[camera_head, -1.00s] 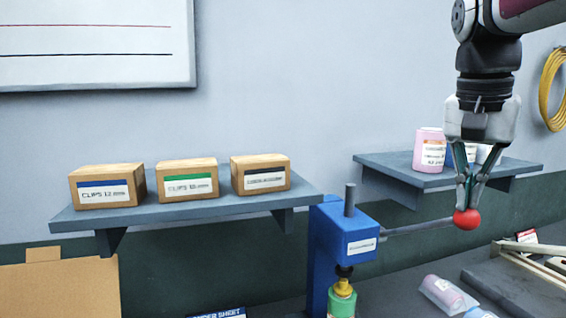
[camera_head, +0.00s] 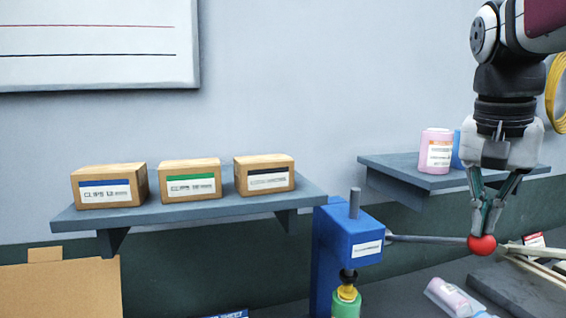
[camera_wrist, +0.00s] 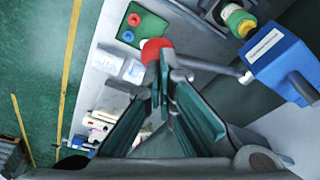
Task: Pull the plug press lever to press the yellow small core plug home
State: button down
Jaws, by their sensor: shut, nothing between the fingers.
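The blue plug press (camera_head: 348,236) stands at the middle right with its grey lever (camera_head: 425,239) reaching right to a red ball knob (camera_head: 481,245). The lever is close to level. My gripper (camera_head: 484,228) is shut, pointing down, with its fingertips at the top of the knob; whether they touch is not clear. The wrist view shows the knob (camera_wrist: 154,50) just past the fingertips (camera_wrist: 163,72) and the press (camera_wrist: 285,66) at right. The yellow plug (camera_head: 347,293) sits under the dark ram, on top of a green container (camera_head: 345,308) cut by the lower edge.
A left shelf (camera_head: 180,212) holds three clip boxes (camera_head: 190,178). A right shelf (camera_head: 400,170) behind my gripper holds a pink jar (camera_head: 436,150). A bagged pink item (camera_head: 450,296) lies right of the press. The wrist view shows a green tray (camera_wrist: 145,25).

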aim_at(490, 239)
jog(key=shift+s+d+f+b, duration=0.1)
jog(key=shift+s+f+b, duration=0.2)
jog(key=shift+f, duration=0.5)
jog(key=shift+s+f+b, duration=0.15)
jog(key=shift+s+f, duration=0.15)
jog(key=shift+f, duration=0.5)
jog(key=f, duration=0.1)
jog(key=f+b, duration=0.1)
jog(key=f, duration=0.1)
jog(key=shift+s+d+f, duration=0.1)
jog(key=shift+s, duration=0.3)
jog(key=r+p, duration=0.1)
jog(key=r, duration=0.1)
jog(key=w+r+p, duration=0.1)
jog(key=r+p, duration=0.2)
jog(key=r, duration=0.2)
jog(key=shift+w+p, duration=0.3)
jog(key=shift+p, duration=0.05)
jog(key=shift+w+a, duration=0.1)
jog(key=shift+a, duration=0.1)
